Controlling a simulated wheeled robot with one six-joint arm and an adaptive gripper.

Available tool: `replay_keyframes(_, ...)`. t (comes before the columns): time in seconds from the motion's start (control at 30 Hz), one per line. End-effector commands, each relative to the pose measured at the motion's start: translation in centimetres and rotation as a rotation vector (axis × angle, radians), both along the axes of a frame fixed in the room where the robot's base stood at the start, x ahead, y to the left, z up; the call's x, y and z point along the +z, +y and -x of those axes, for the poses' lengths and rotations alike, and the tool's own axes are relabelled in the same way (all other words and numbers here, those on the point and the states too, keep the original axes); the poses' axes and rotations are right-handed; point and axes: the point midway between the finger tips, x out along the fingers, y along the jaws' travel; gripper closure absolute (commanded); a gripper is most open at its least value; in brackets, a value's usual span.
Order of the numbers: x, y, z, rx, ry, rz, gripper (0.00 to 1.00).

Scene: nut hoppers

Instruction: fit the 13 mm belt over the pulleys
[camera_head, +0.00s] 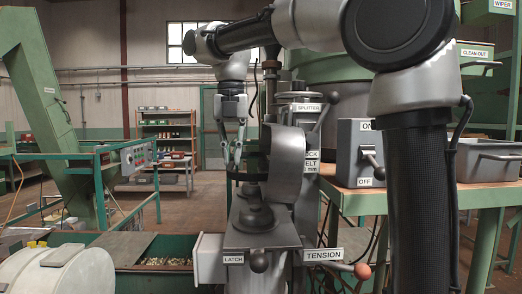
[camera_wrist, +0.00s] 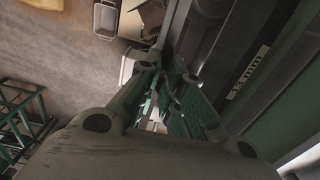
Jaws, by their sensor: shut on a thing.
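My gripper (camera_head: 236,168) points down beside the splitter machine, its fingers close together. A dark band, seemingly the belt (camera_head: 250,177), is at its fingertips, roughly level and above a dark stepped pulley (camera_head: 257,216) on the grey housing. The gripper is shut on this band. In the wrist view my gripper (camera_wrist: 172,112) shows green finger pads; I cannot make out the belt between them. A curved grey guard (camera_head: 283,165) stands just right of the belt. A second pulley is not clearly visible. The belt-size label (camera_head: 312,168) is partly hidden by the guard.
A TENSION lever with a red knob (camera_head: 362,271) is at lower right, and a LATCH knob (camera_head: 258,262) is in front. An ON/OFF switch box (camera_head: 360,152) stands on a green bench right of the machine.

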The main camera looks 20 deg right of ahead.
Motion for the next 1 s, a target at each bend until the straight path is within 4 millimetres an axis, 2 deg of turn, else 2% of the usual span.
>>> replay_keyframes(0.27,-0.7,0.0,0.0,0.0,0.0,0.0,1.0)
replay_keyframes(1.0,-6.4,0.0,0.0,-0.001,0.001,0.001,1.0)
